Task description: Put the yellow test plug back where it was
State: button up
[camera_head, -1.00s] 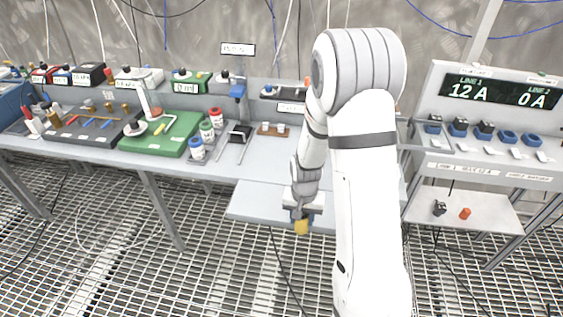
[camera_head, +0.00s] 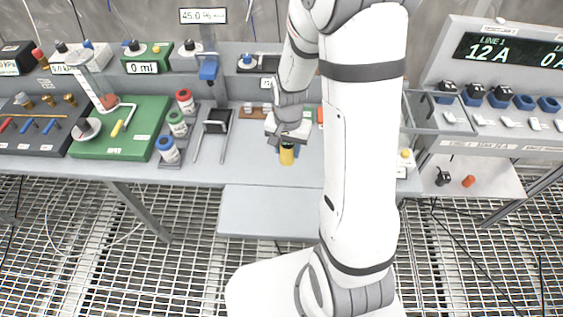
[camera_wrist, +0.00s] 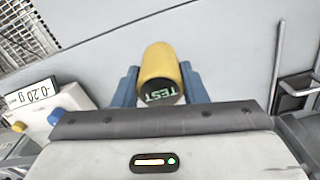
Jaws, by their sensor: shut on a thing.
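The yellow test plug (camera_head: 287,154) is held in my gripper (camera_head: 288,146) over the grey workbench, just behind the pull-out shelf in the head view. In the wrist view the plug (camera_wrist: 160,72) sits between the two blue fingers of my gripper (camera_wrist: 160,85). It is a yellow cylinder with a dark end face marked TEST. My gripper is shut on it. I cannot tell whether the plug touches the bench surface. The place it came from is not identifiable in these frames.
A pale shelf (camera_head: 270,212) juts from the bench front. A black stand (camera_head: 215,127) and several capped jars stand left of my gripper. The LINE panel (camera_head: 510,55) is at right.

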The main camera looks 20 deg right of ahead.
aim_at(286, 154)
notch_tip(286, 154, down, 3)
jog(key=shift+w+a+f, duration=0.1)
jog(key=shift+a+f, duration=0.05)
jog(key=shift+f, duration=0.05)
jog(key=shift+f+p, duration=0.4)
jog(key=shift+f, duration=1.7)
jog(key=shift+f, duration=0.1)
jog(key=o, duration=0.6)
jog(key=shift+f, duration=0.1)
jog(key=o, duration=0.5)
